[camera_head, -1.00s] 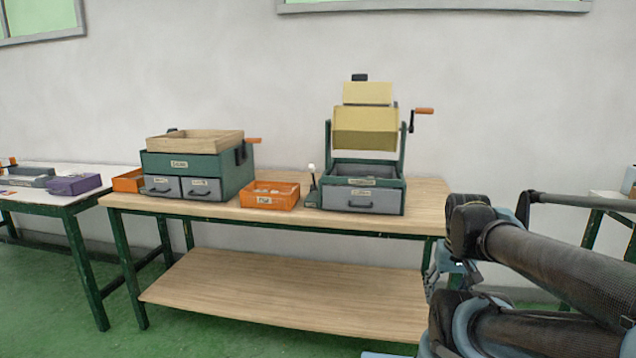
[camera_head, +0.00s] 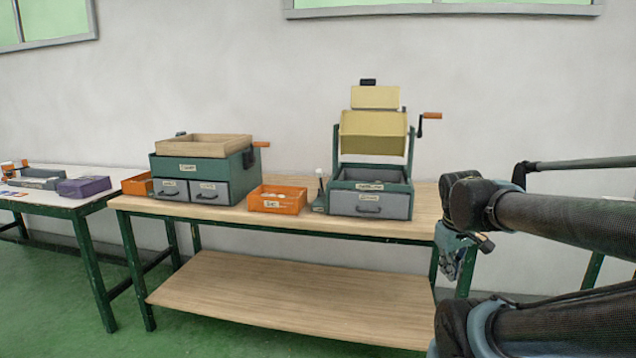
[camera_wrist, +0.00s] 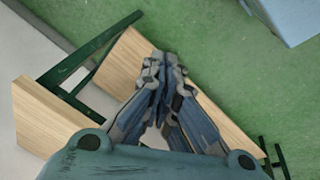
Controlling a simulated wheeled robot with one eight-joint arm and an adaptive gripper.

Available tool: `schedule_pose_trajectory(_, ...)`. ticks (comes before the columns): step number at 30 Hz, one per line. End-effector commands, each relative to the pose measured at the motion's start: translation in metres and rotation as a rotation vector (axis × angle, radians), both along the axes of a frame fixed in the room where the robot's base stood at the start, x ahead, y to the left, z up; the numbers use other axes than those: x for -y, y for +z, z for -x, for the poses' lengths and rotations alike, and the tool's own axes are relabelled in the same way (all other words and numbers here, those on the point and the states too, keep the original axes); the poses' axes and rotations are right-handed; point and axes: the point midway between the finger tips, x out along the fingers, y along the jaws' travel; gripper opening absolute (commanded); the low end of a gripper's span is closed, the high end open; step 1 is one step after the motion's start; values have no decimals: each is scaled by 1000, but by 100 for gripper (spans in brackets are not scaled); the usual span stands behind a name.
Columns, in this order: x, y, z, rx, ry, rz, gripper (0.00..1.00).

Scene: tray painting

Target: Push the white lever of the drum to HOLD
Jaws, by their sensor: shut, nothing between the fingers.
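The drum (camera_head: 372,134) is a yellow tumbler on a green frame with an orange-handled crank, above a green box with a grey drawer (camera_head: 369,205). Its white lever (camera_head: 319,173) is a small white-tipped stick rising at the left side of that box. The lettering by the lever is too small to read. My gripper (camera_wrist: 163,62) shows in the wrist view, shut and empty, with bench wood and green floor behind it. In the head view my folded arm is at the right, well apart from the lever, and the gripper's fingertips cannot be made out.
The wooden bench (camera_head: 270,222) has a lower shelf (camera_head: 290,298). An orange bin (camera_head: 277,199) with pale pieces stands left of the lever. Further left is a green drawer unit (camera_head: 202,170) with a wooden tray on top. A white table (camera_head: 35,197) stands at far left.

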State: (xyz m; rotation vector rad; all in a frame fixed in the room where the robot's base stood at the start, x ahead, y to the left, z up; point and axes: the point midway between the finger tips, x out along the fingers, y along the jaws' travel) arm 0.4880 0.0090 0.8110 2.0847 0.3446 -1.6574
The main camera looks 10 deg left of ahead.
Motion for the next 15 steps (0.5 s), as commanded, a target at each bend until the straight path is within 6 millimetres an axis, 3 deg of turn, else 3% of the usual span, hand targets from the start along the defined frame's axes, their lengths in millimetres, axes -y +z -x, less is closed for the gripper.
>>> schedule_pose_trajectory(8, -32, 43, -62, 28, 450, 191, 0)
schedule_pose_trajectory(15, -76, 75, -114, 50, 827, 368, 0)
